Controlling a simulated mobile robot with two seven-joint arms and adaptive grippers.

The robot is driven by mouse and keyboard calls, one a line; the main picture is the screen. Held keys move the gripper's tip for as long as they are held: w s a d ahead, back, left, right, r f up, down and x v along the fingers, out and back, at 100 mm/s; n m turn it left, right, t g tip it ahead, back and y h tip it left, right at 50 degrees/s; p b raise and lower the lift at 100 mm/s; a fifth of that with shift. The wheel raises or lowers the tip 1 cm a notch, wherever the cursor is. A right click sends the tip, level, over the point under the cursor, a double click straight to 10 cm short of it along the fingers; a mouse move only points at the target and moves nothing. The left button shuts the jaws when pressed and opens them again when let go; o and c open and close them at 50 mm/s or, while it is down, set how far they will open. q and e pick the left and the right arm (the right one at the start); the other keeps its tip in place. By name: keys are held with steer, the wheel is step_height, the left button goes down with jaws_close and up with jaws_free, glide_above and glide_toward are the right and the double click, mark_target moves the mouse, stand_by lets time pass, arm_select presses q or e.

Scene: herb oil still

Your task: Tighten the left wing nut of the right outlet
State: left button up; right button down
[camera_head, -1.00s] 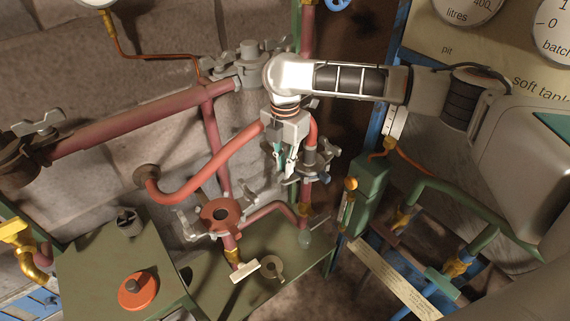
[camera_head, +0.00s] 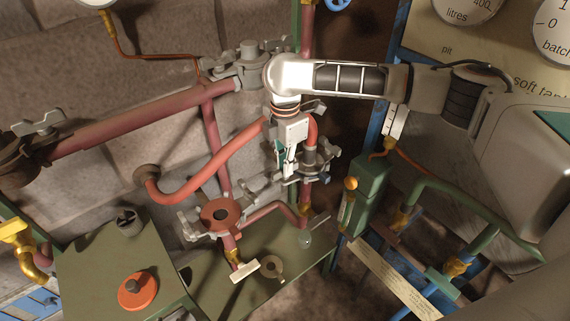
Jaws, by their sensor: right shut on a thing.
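The right outlet (camera_head: 311,163) is a grey metal fitting with wing nuts on a copper pipe, right of centre. My right gripper (camera_head: 287,172) points down at the left side of this outlet, at its left wing nut. Its fingers are shut on a small part there, which they largely hide; the left wing nut itself is hard to make out. A wing nut on the outlet's right side (camera_head: 331,153) shows beside it. My left gripper is not in view.
A second outlet with a copper-coloured flange (camera_head: 221,215) and wing nuts stands to the lower left. A bent copper pipe (camera_head: 205,172) passes left of my gripper. A green box (camera_head: 371,186) stands close on the right. The green bench (camera_head: 285,245) lies below.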

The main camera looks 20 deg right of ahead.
steer(key=c, duration=2.1)
jaws_free()
steer(key=shift+c, duration=0.2)
step_height(320, 180, up, 12)
